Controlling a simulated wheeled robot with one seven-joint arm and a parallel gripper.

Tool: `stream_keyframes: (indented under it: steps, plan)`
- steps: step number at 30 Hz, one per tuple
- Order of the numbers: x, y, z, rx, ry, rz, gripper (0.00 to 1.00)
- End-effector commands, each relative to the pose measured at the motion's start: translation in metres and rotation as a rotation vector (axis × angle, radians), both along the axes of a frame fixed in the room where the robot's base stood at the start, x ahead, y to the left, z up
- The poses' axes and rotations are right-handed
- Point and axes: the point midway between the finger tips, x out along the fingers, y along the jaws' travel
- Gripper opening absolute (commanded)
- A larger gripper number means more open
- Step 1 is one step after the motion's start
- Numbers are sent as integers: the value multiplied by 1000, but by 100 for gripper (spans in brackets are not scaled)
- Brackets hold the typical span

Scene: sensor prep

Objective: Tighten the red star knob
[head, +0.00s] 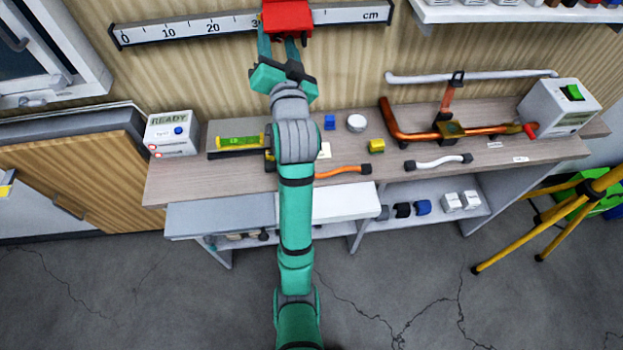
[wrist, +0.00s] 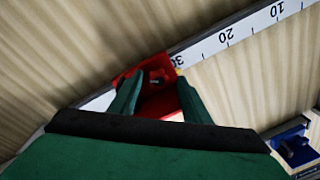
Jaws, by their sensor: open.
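A red block (head: 287,18) sits on the wall ruler (head: 175,30) just past the 30 mark, at the top of the head view. It also shows in the wrist view as a red body (wrist: 158,104) with a dark recess or part near its top. My gripper (head: 287,48) reaches up to the block's lower side. In the wrist view my gripper (wrist: 158,95) is open, with one green finger on each side of the red body. Whether the fingers touch it is unclear.
Below is a workbench (head: 185,180) with a READY box (head: 172,133), a level (head: 240,143), a yellow block (head: 377,146) and copper pipe (head: 400,132) with a small red part (head: 531,130). A white shelf (head: 500,12) is upper right; a yellow tripod (head: 560,225) stands right.

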Motion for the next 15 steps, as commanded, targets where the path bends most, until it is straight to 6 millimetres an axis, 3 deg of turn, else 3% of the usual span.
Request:
stream_keyframes:
  steps: [15]
  plan:
    - [1,-4,-2,-486,-73,-6,44]
